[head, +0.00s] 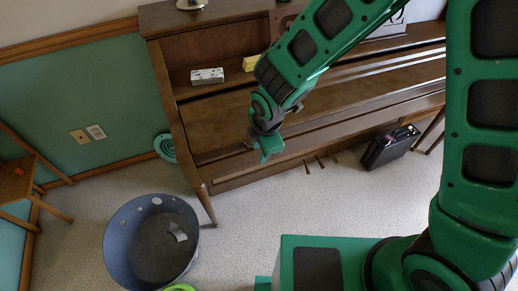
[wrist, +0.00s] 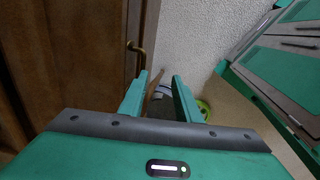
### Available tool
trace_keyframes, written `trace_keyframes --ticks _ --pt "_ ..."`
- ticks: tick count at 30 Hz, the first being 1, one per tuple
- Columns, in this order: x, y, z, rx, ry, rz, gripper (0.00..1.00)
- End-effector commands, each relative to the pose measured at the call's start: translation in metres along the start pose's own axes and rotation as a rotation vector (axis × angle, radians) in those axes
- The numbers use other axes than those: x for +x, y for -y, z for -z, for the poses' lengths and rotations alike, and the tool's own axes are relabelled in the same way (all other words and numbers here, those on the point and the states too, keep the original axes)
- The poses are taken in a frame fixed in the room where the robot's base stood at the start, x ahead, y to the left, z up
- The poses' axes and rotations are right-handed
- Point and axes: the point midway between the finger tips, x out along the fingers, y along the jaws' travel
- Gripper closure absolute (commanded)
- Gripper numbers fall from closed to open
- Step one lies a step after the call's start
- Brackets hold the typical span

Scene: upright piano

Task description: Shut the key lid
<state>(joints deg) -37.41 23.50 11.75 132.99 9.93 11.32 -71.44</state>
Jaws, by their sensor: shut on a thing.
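The upright piano (head: 190,145) has a dark wooden key lid (head: 225,118) over its keyboard. The lid looks lowered, and no keys show in the head view. My gripper (head: 268,150) is at the front edge of the piano, left of its middle. In the wrist view, my gripper's fingers (wrist: 160,88) stand apart beside the dark wood (wrist: 85,60).
A blue bin (head: 118,240) stands on the carpet in front of the piano's left leg. A black case (head: 390,147) is below the keyboard at right. A white block (head: 207,76) and a yellow one (head: 251,63) rest on the piano. A wooden chair (head: 15,182) is at far left.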

Motion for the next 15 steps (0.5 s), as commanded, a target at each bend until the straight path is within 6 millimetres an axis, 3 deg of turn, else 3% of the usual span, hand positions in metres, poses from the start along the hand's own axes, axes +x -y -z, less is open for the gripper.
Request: trace_keyframes --ticks 9,15 --pt "-0.055 -0.003 0.001 0.001 -0.002 -0.013 0.75" --pt "-0.079 -0.004 0.001 0.002 -0.003 -0.015 0.75"
